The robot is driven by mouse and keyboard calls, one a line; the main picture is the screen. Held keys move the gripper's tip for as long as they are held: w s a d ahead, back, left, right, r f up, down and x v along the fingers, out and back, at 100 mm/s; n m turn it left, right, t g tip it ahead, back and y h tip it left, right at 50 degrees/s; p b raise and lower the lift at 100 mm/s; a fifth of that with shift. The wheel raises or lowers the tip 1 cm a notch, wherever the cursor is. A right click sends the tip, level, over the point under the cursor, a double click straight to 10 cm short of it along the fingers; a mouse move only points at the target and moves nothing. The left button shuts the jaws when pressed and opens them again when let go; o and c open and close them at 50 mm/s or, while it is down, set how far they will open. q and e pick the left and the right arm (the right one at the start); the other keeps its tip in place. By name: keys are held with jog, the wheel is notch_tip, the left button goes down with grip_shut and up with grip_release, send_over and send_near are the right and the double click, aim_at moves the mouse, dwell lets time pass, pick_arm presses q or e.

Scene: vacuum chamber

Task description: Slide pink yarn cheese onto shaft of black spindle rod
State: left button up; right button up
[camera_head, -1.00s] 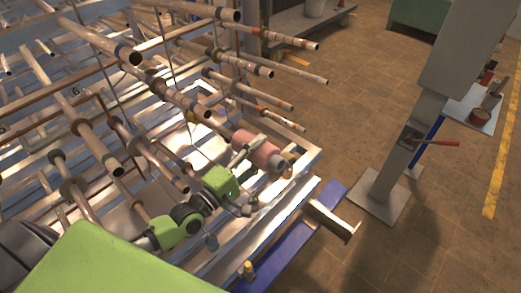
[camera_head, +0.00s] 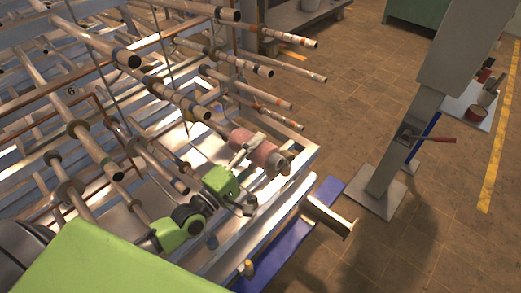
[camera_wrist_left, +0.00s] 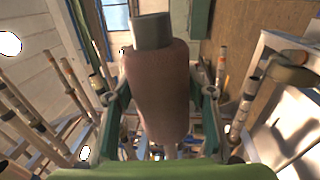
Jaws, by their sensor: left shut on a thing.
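The pink yarn cheese (camera_head: 268,155) is held level near the rack's right front edge in the head view. My left gripper (camera_head: 257,160) is shut around its middle. In the left wrist view the cheese (camera_wrist_left: 160,95) fills the middle between the two fingers, with a grey tube end sticking out at the top. Many spindle rods with dark bands or tips stick out of the rack, such as the rod (camera_head: 180,99) up-left of the cheese. I cannot tell which is the black one, or whether a shaft is inside the cheese. My right gripper is not in view.
The metal rack (camera_head: 300,160) carries several rods close around my left arm. A blue beam (camera_head: 290,235) runs along its front. A grey post (camera_head: 400,150) with a red handle stands to the right. The brown tiled floor (camera_head: 350,110) between them is clear.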

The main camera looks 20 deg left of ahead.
pick_arm(q)
jog(key=shift+w+a+r, duration=0.15)
jog(key=shift+a+r, duration=0.1)
jog(key=shift+r, duration=0.05)
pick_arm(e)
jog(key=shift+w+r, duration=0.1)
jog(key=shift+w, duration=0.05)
pick_arm(q)
jog(key=shift+s+d+f, duration=0.1)
jog(key=shift+s+f, duration=0.1)
jog(key=shift+f, duration=0.35)
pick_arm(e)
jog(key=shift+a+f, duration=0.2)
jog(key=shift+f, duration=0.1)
pick_arm(q)
jog(key=shift+f+b, duration=0.1)
jog(key=shift+b, duration=0.3)
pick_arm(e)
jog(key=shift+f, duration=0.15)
